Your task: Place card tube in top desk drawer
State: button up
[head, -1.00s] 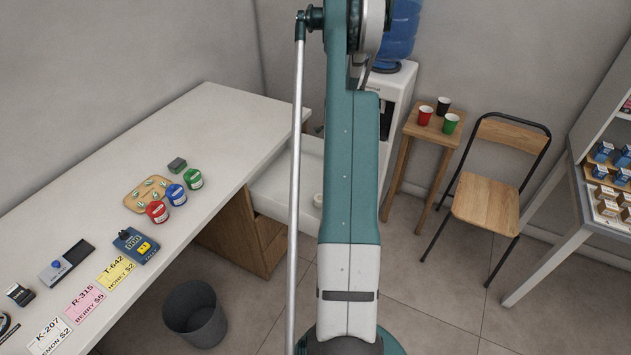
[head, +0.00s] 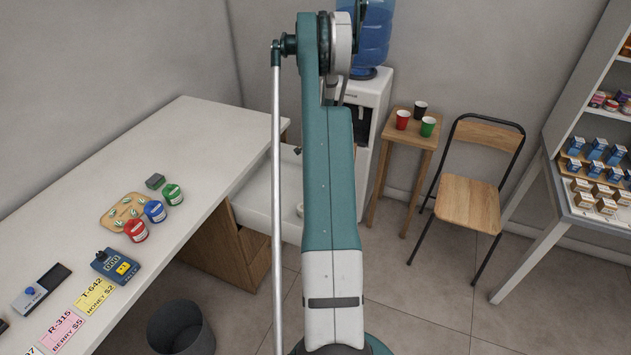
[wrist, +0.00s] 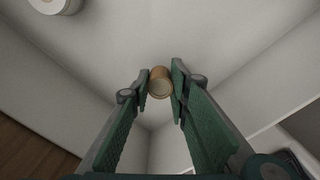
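A brown card tube (wrist: 160,83) shows end-on between the green fingertips of my gripper (wrist: 160,82) in the wrist view. The fingers touch or nearly touch it on both sides, and it looks held. Below and around it are the pale floor and walls of the open top desk drawer (wrist: 107,45). In the head view the white drawer (head: 262,200) stands pulled out at the desk's right end. My arm hides the gripper, the tube and part of the drawer there.
A white roll (wrist: 52,4) lies in the drawer. The white desk (head: 190,135) bears jars, price cards and a blue device. A bin (head: 178,330) stands below. A water cooler (head: 375,105), cup stool (head: 412,150) and chair (head: 467,200) stand beyond.

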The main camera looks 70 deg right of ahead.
jog(key=shift+f, duration=1.5)
jog(key=shift+f+b, duration=0.2)
jog(key=shift+b, duration=0.2)
jog(key=o, duration=0.7)
jog(key=shift+c, duration=0.2)
jog(key=shift+r, duration=0.15)
notch_tip(320, 180, up, 12)
jog(key=shift+r+p, duration=0.1)
jog(key=shift+p, duration=0.9)
